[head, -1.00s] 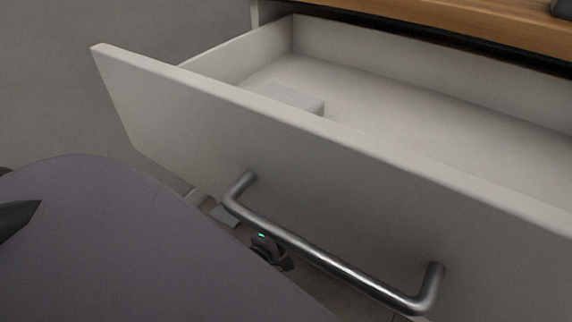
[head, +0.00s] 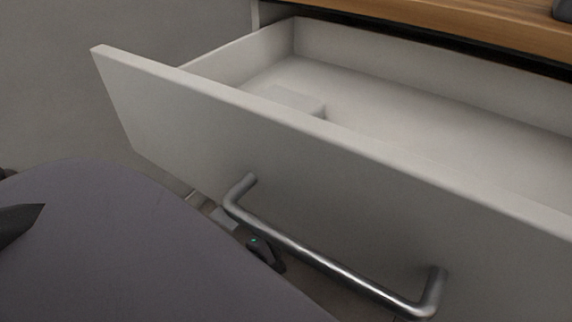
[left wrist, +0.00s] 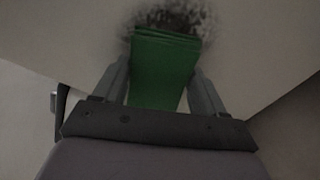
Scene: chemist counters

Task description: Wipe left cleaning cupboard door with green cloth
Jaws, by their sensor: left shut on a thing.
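In the left wrist view, my left gripper (left wrist: 162,76) is shut on the folded green cloth (left wrist: 160,65), with one finger on each side. The cloth's far end is at a pale panel (left wrist: 70,35), which looks like the cupboard door. A dark speckled dirt patch (left wrist: 208,22) shows on this panel around and beyond the cloth's end. The cloth covers part of the patch. The cloth and the door front are hidden in the head view. My right gripper is not in view.
In the head view, a white drawer (head: 190,112) stands open above, with a metal bar handle (head: 320,262) on its front. A wooden countertop (head: 450,28) lies behind it. A grey wall (head: 60,100) is at the left.

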